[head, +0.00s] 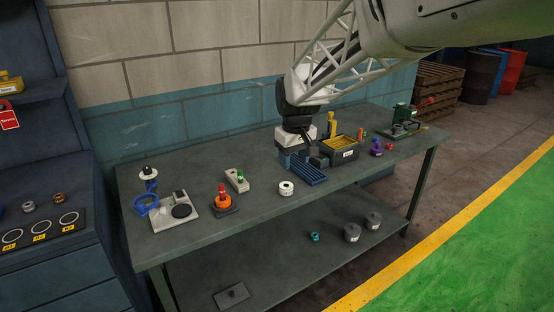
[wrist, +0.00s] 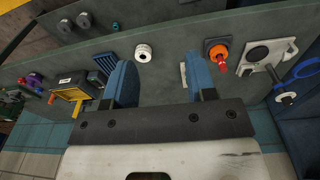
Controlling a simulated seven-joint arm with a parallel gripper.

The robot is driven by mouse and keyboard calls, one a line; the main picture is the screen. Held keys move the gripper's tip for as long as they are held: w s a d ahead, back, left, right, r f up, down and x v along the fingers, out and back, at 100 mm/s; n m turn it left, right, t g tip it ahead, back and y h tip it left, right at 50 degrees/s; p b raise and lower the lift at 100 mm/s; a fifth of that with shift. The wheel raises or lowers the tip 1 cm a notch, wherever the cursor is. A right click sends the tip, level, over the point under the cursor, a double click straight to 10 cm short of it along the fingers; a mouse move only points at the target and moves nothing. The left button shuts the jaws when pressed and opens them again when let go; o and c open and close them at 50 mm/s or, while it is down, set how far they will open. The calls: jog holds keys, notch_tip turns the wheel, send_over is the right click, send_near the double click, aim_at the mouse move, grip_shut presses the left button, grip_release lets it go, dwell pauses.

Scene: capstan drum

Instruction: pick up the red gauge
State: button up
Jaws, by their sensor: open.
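A red knobbed piece (head: 221,188) stands upright on an orange round part with a dark square base, left of the table's middle. It also shows in the wrist view (wrist: 222,57), up and right of my fingers. A smaller orange-red piece (head: 360,134) stands near the yellow-topped bin; it also shows in the wrist view (wrist: 51,98). I cannot tell for sure which one is the red gauge. My gripper (head: 302,158) is open over the back middle of the table, apart from both. In the wrist view its blue fingers (wrist: 162,78) have nothing between them.
A blue ribbed tray (head: 307,174) lies below my gripper, beside a dark bin (head: 340,155). A white roll (head: 286,188), a pale block with green (head: 238,180) and a light plate fixture (head: 165,212) stand leftward. A green machine (head: 402,124) is at right. The table front is fairly clear.

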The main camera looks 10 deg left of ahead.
jog(key=w+a+f+n, duration=0.1)
jog(key=w+a+f, duration=0.15)
jog(key=a, duration=0.45)
jog(key=w+a+f+n, duration=0.1)
jog(key=w+a+f, duration=0.15)
jog(key=a, duration=0.35)
jog(key=n+g, duration=0.1)
jog(key=n, duration=0.2)
send_over(221, 184)
notch_tip(221, 184, down, 7)
jog(key=shift+s+d+f, duration=0.15)
jog(key=shift+f, duration=0.05)
jog(key=shift+f+m, duration=0.15)
jog(key=shift+m, duration=0.15)
jog(key=shift+f, duration=1.15)
jog(key=shift+f, duration=0.15)
jog(key=shift+f, duration=2.45)
